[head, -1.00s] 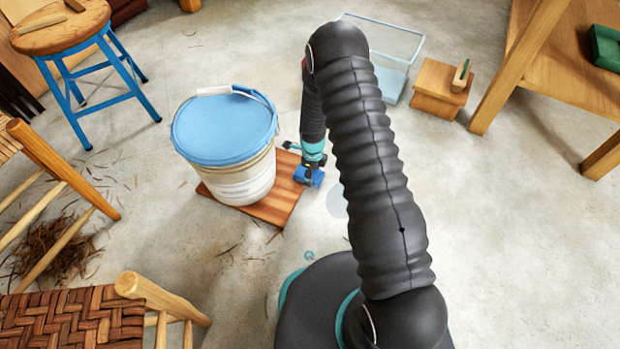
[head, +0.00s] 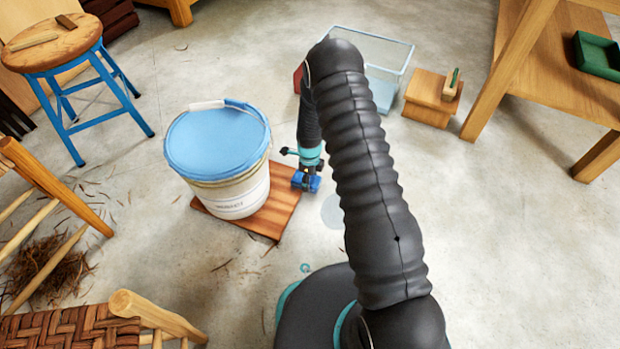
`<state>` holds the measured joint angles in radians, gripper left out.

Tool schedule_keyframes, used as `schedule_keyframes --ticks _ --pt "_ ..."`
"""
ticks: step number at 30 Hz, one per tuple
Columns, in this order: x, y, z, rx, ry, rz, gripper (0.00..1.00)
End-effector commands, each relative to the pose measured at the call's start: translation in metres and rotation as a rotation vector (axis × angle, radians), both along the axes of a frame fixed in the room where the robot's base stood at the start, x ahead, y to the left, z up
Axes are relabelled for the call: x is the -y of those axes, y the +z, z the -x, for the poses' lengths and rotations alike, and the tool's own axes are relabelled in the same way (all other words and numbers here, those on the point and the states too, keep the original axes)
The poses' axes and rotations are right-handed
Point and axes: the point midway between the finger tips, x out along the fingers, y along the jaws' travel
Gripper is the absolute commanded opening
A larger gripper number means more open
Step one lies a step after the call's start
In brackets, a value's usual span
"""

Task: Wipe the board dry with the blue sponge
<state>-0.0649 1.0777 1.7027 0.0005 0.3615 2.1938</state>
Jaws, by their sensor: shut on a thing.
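The board (head: 268,217) is a reddish-brown wooden plank flat on the concrete floor. A white bucket (head: 242,197) with a blue lid stands on its left part and hides much of it. My gripper (head: 306,178) points down at the board's right edge, shut on the blue sponge (head: 313,184). The sponge is low, at or just above the board's right edge; I cannot tell whether it touches. My arm hides part of the floor to the right of the board.
A wet-looking round patch (head: 332,210) lies on the floor right of the board. A blue stool (head: 52,48) and a woven chair (head: 70,328) are at left. A wooden bench (head: 560,92) is at right.

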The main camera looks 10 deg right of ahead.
Motion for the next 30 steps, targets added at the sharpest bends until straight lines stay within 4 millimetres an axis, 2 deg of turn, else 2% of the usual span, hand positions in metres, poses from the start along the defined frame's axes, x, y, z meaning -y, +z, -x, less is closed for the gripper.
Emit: schedule_keyframes --ticks 30 --pt "-0.037 0.000 0.060 -0.001 0.001 0.000 0.40"
